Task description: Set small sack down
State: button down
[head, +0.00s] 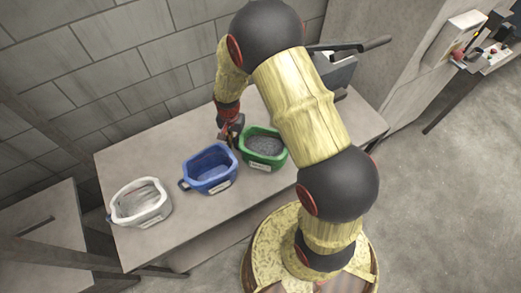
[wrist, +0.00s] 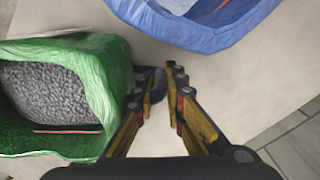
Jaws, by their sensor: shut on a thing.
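The small sack (head: 262,160) is green, open-topped and filled with grey gravel, and stands upright at the middle of the table. It also fills the left of the wrist view (wrist: 105,70). My gripper (head: 230,137) is at the sack's left side, next to the blue sack. In the wrist view my gripper (wrist: 164,85) has its fingers close together at the green sack's edge, shut on its side or handle. The fingers hide the exact grip. I cannot tell whether the sack's base touches the table.
A blue sack (head: 210,184) stands close to the left of the green one, and a white sack (head: 142,215) stands farther left. The grey table (head: 165,160) has free room behind and between them. A grey machine with a lever (head: 336,72) sits at the back right, near the wall.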

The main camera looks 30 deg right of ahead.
aim_at(243, 142)
jog(key=shift+r, duration=0.2)
jog(key=shift+r, duration=1)
jog(key=s+r, duration=0.1)
jog(key=r, duration=0.1)
jog(key=s+d+r+p, duration=0.1)
jog(key=s+r, duration=0.1)
jog(key=s+d+r, duration=0.1)
jog(key=r, duration=0.1)
jog(key=shift+s+r, duration=0.3)
jog(key=shift+r, duration=0.1)
jog(key=s+d+r, duration=0.3)
jog(key=s, duration=0.5)
jog(key=shift+d+r+p, duration=0.25)
jog(key=shift+r+p, duration=0.15)
jog(key=shift+p, duration=0.05)
jog(key=shift+s+f+b, duration=0.1)
jog(key=shift+f+b, duration=0.15)
jog(key=shift+b, duration=0.15)
